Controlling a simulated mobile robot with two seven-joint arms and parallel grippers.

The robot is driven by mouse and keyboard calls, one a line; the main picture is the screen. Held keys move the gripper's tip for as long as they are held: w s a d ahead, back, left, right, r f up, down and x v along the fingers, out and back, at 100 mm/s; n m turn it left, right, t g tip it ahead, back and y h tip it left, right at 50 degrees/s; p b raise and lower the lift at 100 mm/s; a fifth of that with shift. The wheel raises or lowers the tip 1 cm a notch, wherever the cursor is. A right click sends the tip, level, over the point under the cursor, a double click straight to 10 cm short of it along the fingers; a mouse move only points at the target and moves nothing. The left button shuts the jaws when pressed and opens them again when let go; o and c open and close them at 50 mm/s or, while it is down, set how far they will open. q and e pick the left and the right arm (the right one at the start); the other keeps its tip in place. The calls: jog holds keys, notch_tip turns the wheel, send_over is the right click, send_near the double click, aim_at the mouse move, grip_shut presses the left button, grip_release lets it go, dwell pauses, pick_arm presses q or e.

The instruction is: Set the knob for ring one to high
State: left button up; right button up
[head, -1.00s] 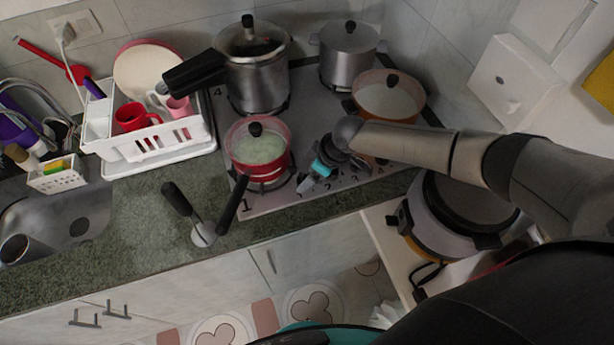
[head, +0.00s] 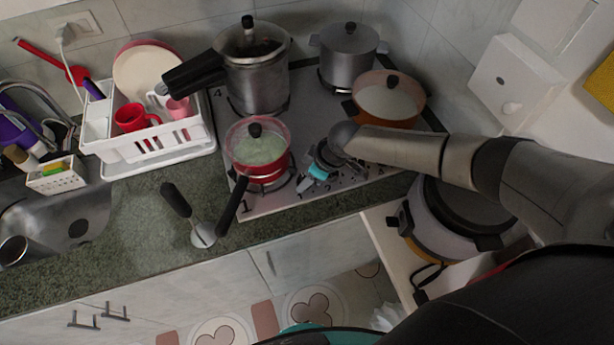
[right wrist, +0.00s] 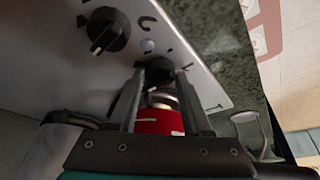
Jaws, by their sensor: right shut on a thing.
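The hob (head: 262,198) has black knobs along its front edge, and a printed "1" marks its front left corner. My right gripper (head: 305,186) is low over this front edge, right of the red pot (head: 262,172). In the right wrist view the gripper (right wrist: 162,80) points at the hob, its fingers shut on the dark knob (right wrist: 158,73) nearest the "1" marking. The fingers partly hide this knob, so I cannot read its setting. Another black knob (right wrist: 105,32) with a pale pointer line stands beside it, apart from the fingers. My left gripper is not in view.
The red pot's black handle (head: 233,205) reaches over the front edge. A pressure cooker (head: 255,75), a steel pot (head: 347,55) and an orange pan (head: 388,105) stand on the hob. A white dish rack (head: 150,150) is at the left.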

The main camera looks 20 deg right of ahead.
grip_shut()
jog(key=shift+r+m+p, duration=0.1)
jog(key=shift+m+p, duration=0.5)
jog(key=shift+p, duration=0.35)
jog(key=shift+s+a+m+t+h+p, duration=0.2)
jog(key=shift+m+t+h+p, duration=0.25)
jog(key=shift+m+p, duration=1.05)
jog(key=shift+m, duration=0.1)
jog(key=shift+m+h, duration=0.55)
jog(key=shift+m, duration=0.25)
jog(key=shift+a+m+t+h, duration=0.15)
jog(key=shift+m+h, duration=0.2)
jog(key=shift+m, duration=0.6)
jog(key=shift+d+m+t+h, duration=0.1)
jog(key=shift+m+h, duration=0.25)
jog(key=shift+m, duration=0.6)
jog(key=shift+w, duration=0.1)
